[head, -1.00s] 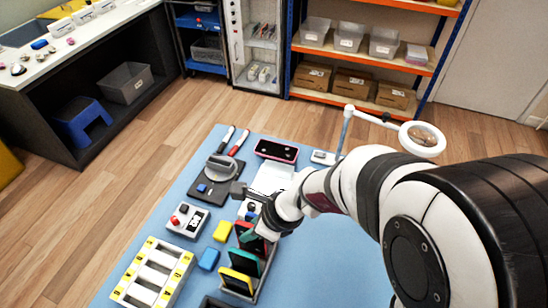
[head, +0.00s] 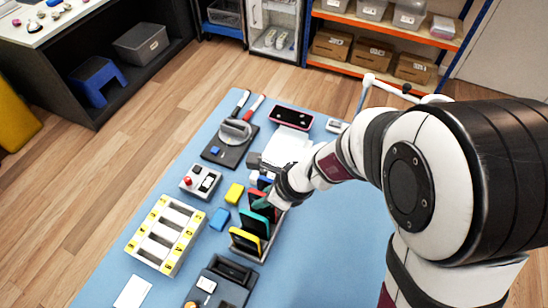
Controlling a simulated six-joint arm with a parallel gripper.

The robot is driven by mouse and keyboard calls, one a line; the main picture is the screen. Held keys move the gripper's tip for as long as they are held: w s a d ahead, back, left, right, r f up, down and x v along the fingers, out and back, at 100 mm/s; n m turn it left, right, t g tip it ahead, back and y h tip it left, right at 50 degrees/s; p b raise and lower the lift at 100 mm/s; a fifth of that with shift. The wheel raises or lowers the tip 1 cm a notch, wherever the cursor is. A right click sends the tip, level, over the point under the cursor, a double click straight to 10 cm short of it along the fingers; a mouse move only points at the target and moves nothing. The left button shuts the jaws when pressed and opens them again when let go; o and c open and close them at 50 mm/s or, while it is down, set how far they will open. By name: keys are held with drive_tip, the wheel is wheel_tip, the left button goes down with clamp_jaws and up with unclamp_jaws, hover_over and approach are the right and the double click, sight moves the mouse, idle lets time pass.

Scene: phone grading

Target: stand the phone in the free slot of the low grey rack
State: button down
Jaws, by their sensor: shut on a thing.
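The low grey rack (head: 264,255) stands on the blue mat, with several dark phones with coloured edges upright in it. My gripper (head: 267,203) is over the rear half of the rack, pointing left. I cannot tell whether this phone is seated in a slot. The free slot cannot be made out.
A white rack with yellow labels (head: 186,213) stands left, with yellow (head: 234,193) and blue (head: 220,219) blocks between. A pink-edged phone (head: 291,117) lies at the back. The mat (head: 330,250) is clear to the right.

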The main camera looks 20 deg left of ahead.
drive_tip(key=shift+f, duration=0.1)
idle(0.3)
drive_tip(key=shift+f, duration=0.4)
drive_tip(key=shift+c, duration=2.4)
unclamp_jaws()
drive_tip(key=shift+r, duration=0.75)
drive_tip(key=shift+r, duration=0.1)
